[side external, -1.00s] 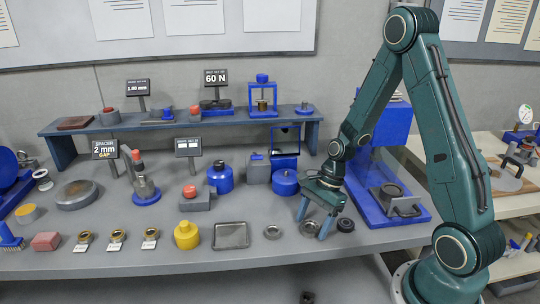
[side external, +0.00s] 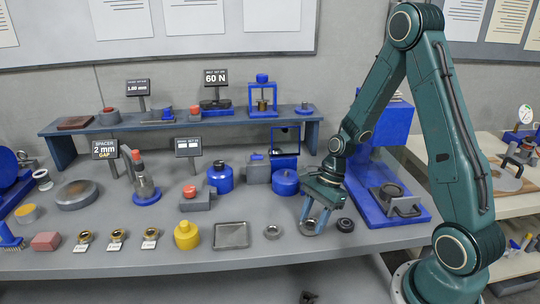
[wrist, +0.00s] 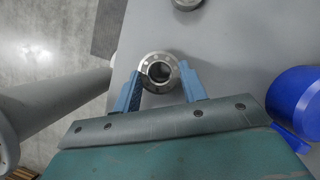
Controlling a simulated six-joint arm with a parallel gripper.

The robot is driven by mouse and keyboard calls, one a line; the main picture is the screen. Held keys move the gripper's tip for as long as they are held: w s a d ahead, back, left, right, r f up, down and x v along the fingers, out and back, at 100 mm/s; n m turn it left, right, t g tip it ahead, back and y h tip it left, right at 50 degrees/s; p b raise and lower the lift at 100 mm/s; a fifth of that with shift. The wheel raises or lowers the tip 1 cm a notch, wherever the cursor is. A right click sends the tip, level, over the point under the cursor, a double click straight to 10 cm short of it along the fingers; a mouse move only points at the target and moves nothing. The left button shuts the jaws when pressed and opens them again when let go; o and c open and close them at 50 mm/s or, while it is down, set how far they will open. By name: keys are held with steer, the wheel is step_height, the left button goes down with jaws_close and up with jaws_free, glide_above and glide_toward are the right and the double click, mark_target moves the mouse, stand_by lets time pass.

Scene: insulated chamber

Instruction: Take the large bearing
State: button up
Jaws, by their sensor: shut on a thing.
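The large bearing (wrist: 160,57) is a silver ring with a dark hole, held between my two blue fingertips in the wrist view. In the side view the bearing (side external: 309,227) is at the front of the bench, partly covered by the fingers. My gripper (side external: 313,226) points down over it and is shut on its outer sides; it also shows in the wrist view (wrist: 162,84). I cannot tell whether the bearing is clear of the bench top.
A smaller silver ring (side external: 272,232) lies to the left and a black ring (side external: 345,225) close to the right. A metal tray (side external: 231,236) is further left. A blue round container (side external: 285,183) stands behind. The bench's front edge is close.

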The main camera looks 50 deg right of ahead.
step_height(320, 180, up, 19)
stand_by(0.6)
stand_by(0.5)
